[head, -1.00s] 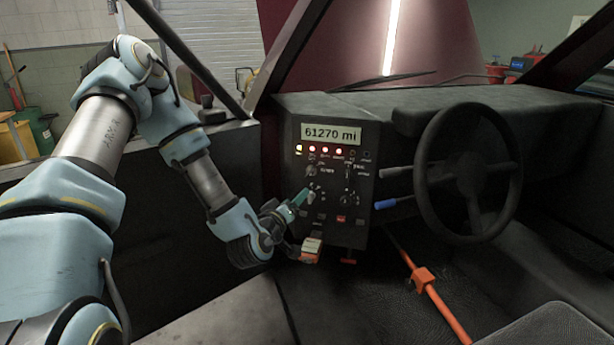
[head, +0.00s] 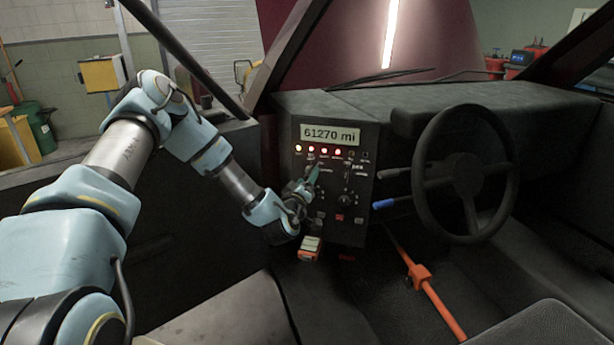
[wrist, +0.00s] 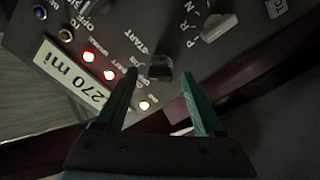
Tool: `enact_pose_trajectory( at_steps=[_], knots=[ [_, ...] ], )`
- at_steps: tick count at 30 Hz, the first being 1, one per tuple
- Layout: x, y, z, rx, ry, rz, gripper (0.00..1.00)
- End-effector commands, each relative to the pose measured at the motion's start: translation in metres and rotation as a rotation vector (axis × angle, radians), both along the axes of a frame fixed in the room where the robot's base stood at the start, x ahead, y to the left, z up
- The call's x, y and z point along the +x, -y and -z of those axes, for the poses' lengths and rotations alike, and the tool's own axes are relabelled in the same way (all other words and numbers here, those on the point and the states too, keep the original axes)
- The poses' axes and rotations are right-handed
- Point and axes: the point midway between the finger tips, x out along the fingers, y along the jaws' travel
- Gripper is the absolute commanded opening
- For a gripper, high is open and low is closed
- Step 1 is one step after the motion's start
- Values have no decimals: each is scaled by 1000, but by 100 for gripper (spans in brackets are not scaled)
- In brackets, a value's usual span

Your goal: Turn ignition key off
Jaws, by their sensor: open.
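The dash control panel (head: 333,222) stands left of the steering wheel in the head view. A dark ignition key knob (wrist: 159,68) beside the word START sits on the panel in the wrist view. My gripper (wrist: 160,76) is open, with one green fingertip on each side of the knob in the picture. I cannot tell whether the fingers touch it. In the head view my gripper (head: 315,174) is in front of the panel's upper left and hides the key area. Warning lights (head: 324,149) are lit under the 61270 mi display (head: 330,134).
A light selector lever (wrist: 216,27) marked P R N is close by on the panel. The steering wheel (head: 465,183) and a blue-tipped stalk (head: 384,204) stand to the right. An orange box (head: 309,249) sits below my gripper. An orange bar (head: 440,305) rises from the floor.

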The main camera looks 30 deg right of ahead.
Motion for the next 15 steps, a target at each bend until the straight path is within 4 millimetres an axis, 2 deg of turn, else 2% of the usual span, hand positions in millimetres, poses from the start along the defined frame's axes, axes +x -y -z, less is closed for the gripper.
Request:
enact_pose_trajectory(
  at_steps=[10, 15],
  knots=[
    [3, 3, 0, 0, 0, 0, 70],
    [3, 3, 0, 0, 0, 0, 51]
  ],
)
